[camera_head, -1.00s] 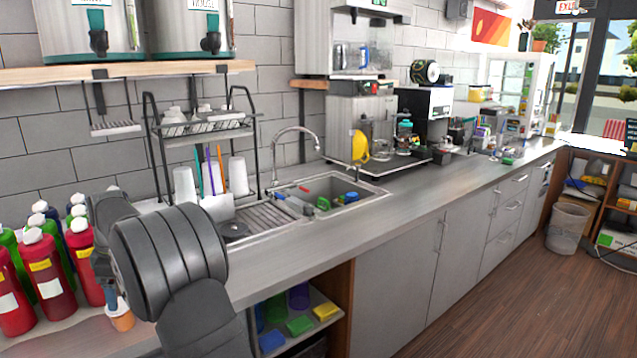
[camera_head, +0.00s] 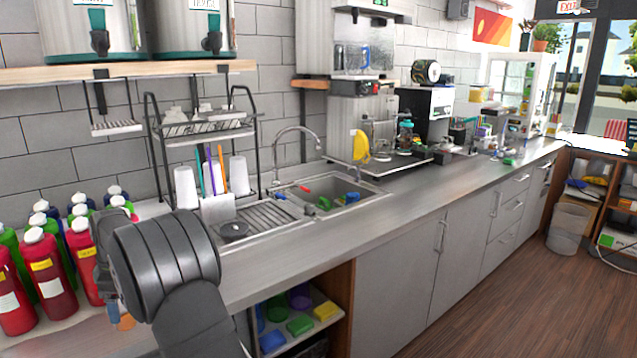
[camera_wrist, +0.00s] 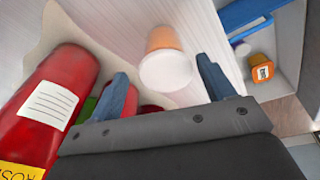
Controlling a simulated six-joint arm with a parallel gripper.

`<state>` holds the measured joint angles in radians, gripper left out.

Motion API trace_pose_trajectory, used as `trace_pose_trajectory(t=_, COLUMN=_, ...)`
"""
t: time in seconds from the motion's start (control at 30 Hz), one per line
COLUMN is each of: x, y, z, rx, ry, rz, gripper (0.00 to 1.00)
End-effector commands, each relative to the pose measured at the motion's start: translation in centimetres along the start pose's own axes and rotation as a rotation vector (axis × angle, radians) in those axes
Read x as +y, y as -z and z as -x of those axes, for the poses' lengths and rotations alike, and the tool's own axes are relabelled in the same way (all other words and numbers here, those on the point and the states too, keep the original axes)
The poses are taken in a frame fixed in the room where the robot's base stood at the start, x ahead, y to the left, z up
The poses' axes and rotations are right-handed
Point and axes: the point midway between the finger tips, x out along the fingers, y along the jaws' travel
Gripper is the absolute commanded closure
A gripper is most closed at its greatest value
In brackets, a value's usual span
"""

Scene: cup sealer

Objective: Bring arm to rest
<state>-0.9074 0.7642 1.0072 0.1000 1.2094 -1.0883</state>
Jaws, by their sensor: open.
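My gripper (camera_wrist: 164,74) is open in the wrist view, its two blue-grey fingers spread apart. A small orange cup with a white end (camera_wrist: 166,70) shows between and beyond the fingertips. I cannot tell how far it is from them, but neither finger closes on it. In the head view my dark grey arm fills the lower left and hides most of my gripper. A sliver of the orange cup (camera_head: 126,322) shows on the counter beside the arm.
Red bottles (camera_head: 82,262) stand in a cluster close to my arm's left; one red bottle (camera_wrist: 52,105) shows large in the wrist view. A dish rack (camera_head: 205,125) and sink (camera_head: 330,195) lie to the right.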

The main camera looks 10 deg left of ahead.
Motion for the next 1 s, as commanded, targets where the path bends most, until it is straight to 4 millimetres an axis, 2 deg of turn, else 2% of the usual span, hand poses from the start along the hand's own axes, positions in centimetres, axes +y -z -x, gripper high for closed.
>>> trace_pose_trajectory(t=0.1, x=0.3, y=0.4, z=2.5, rx=0.001, ry=-0.003, rz=0.001, gripper=0.25)
trace_pose_trajectory(t=0.77, x=0.7, y=-10.1, z=11.0, rx=-0.001, ry=-0.001, rz=-0.003, gripper=0.25)
trace_pose_trajectory(t=1.0, x=2.3, y=-14.4, z=9.8, rx=-0.017, ry=-0.018, rz=-0.112, gripper=0.25)
